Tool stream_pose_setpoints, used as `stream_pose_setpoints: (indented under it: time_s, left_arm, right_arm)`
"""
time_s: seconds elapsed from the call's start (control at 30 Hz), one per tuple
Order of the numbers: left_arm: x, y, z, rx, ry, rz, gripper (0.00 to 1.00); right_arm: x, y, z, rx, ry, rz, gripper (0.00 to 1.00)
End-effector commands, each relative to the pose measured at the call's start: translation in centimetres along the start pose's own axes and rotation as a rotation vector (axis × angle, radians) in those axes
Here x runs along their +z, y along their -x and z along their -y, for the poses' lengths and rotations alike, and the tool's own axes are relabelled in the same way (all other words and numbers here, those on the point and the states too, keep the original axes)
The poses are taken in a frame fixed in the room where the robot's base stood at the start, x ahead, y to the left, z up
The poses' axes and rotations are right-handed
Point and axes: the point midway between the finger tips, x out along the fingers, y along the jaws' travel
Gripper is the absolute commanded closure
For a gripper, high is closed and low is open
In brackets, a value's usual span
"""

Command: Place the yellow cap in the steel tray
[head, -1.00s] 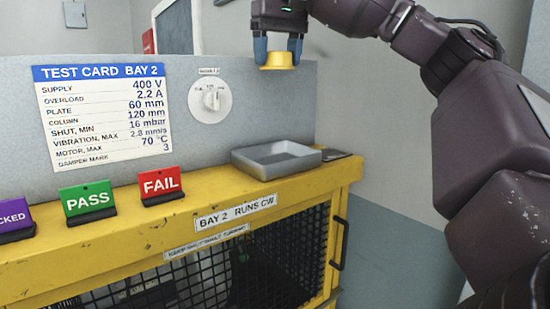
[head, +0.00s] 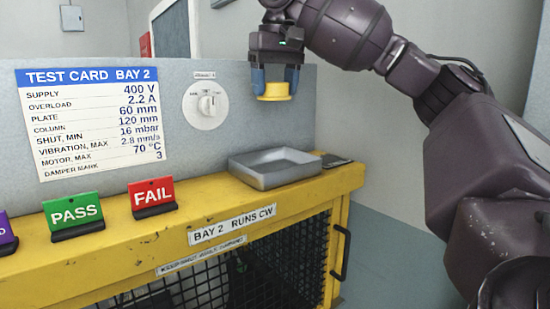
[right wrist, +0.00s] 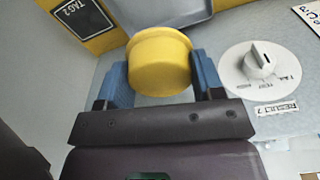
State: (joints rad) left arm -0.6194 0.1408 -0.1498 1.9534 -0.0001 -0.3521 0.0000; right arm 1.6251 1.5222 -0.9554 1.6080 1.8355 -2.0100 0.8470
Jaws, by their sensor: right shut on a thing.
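The yellow cap (head: 274,91) is held between the blue fingertips of my right gripper (head: 275,82), which is shut on it. In the right wrist view the cap (right wrist: 160,62) sits between both fingers of the right gripper (right wrist: 160,80). The steel tray (head: 274,181) is a shallow grey rectangular tray on the yellow bench top, empty as far as I see. The cap is in the air above the tray, clear of it. The tray edge also shows at the top of the right wrist view (right wrist: 165,14). My left gripper is not in view.
The grey back panel (head: 235,135) carries a white dial (head: 206,105) and a test card (head: 90,120). A red FAIL sign (head: 153,195) and green PASS sign (head: 74,212) stand left of the tray. A dark tag plate (head: 334,161) lies right of it.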

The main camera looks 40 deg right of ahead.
Motion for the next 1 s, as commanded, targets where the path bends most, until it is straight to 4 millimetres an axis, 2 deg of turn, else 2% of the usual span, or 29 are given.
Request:
stream_pose_setpoints:
  time_s: [1.0]
  left_arm:
    - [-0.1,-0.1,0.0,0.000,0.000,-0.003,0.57]
  right_arm:
    - [1.2,-9.7,0.0,0.000,-0.001,0.003,0.61]
